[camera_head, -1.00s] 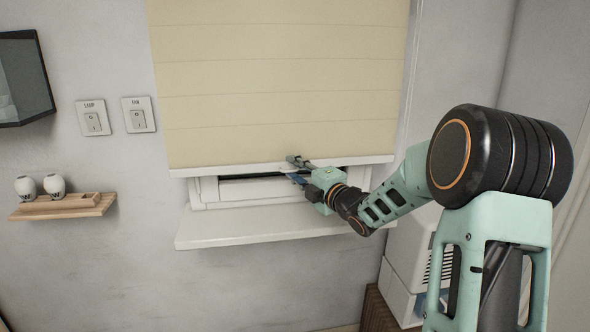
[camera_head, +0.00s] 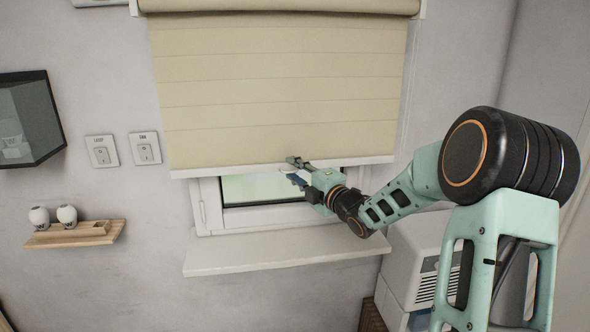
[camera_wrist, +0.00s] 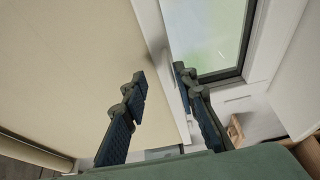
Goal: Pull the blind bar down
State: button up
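The cream blind (camera_head: 280,90) hangs over the upper part of the window. Its white blind bar (camera_head: 230,170) runs level along the bottom edge, with window glass showing below. My gripper (camera_head: 297,170) is at the bar, right of its middle, with one finger at the bar's front or upper edge and the other below it. In the wrist view my gripper (camera_wrist: 158,82) has its fingers apart, with the white bar (camera_wrist: 170,70) running between them. The right finger looks close to the bar; cream fabric shows between the left finger and the bar. Contact is unclear.
A white window sill (camera_head: 270,252) juts out below. Left on the wall are two switches (camera_head: 123,150), a dark glass cabinet (camera_head: 28,118) and a wooden shelf (camera_head: 75,235) with two bulbs. A white appliance (camera_head: 415,255) stands right, beneath my arm.

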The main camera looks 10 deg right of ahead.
notch_tip(320, 180, up, 3)
jog(key=shift+f+p, duration=0.2)
jog(key=shift+p, duration=0.8)
jog(key=b+v, duration=0.2)
jog(key=v, duration=0.8)
jog(key=shift+s+f+b, duration=0.25)
jog(key=shift+f+b, duration=0.15)
